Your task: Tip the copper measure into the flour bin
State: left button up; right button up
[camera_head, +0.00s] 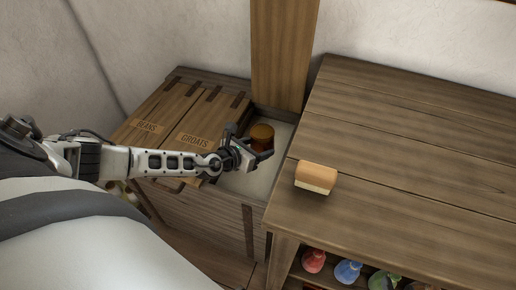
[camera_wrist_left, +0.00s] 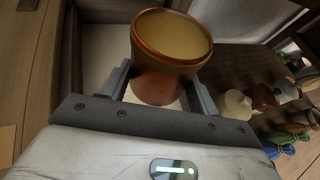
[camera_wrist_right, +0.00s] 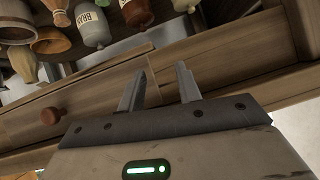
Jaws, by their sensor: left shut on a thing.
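The copper measure (camera_head: 262,132) is a small round copper cup. My left gripper (camera_head: 254,152) is shut on it and holds it over the open flour bin (camera_head: 285,132), the right-hand compartment of the wooden chest, with white flour (camera_head: 250,183) inside. In the left wrist view the measure (camera_wrist_left: 160,88) sits between the fingers (camera_wrist_left: 158,80); a wide tan round face shows inside its rim, and the pale flour lies behind it. It looks roughly upright in the head view. My right gripper (camera_wrist_right: 160,88) is open and empty, seen only in the right wrist view, near a wooden drawer front.
Closed lids marked BEANS (camera_head: 147,126) and GROATS (camera_head: 195,139) lie left of the open bin. A wooden post (camera_head: 283,50) stands behind it. A wooden table (camera_head: 420,130) to the right carries a tan-and-cream block (camera_head: 316,177); colourful bottles (camera_head: 348,271) stand on its lower shelf.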

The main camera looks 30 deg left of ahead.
pick_arm(q)
jog(key=shift+r, duration=0.2)
notch_tip(320, 180, up, 5)
jog(key=p, duration=0.4)
jog(key=shift+f+p, duration=0.15)
jog(key=shift+p, duration=0.2)
jog(key=shift+r+p, duration=0.35)
jog(key=shift+w+r, duration=0.1)
jog(key=shift+r, duration=0.05)
